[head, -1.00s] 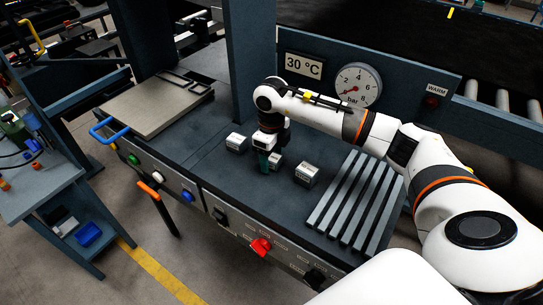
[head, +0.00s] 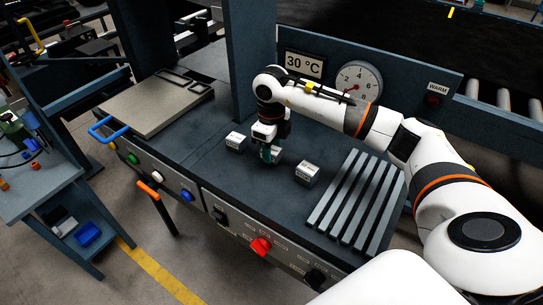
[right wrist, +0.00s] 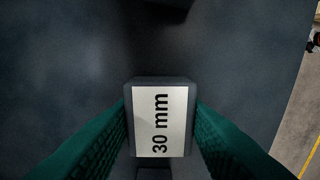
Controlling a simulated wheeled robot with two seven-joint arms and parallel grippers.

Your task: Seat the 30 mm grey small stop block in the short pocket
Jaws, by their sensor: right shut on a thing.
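The grey stop block (right wrist: 160,119), with a white label reading "30 mm", fills the gap between the teal fingers in the right wrist view. In the head view the same block (head: 276,156) is mostly hidden by the fingers. My right gripper (head: 268,155) is shut on it, pointing down over the dark bench top. I cannot tell whether the block touches the bench. Two black-edged frames, one longer and one shorter, lie on the pale plate (head: 140,108) at the back left. The shorter one (head: 195,88) may be the short pocket. My left gripper is not in view.
A labelled block (head: 236,143) stands left of my right gripper, and another (head: 307,174) stands to its right. A slatted rack (head: 352,200) lies further right. A blue upright post (head: 252,60) rises behind. Bench between the blocks and plate is clear.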

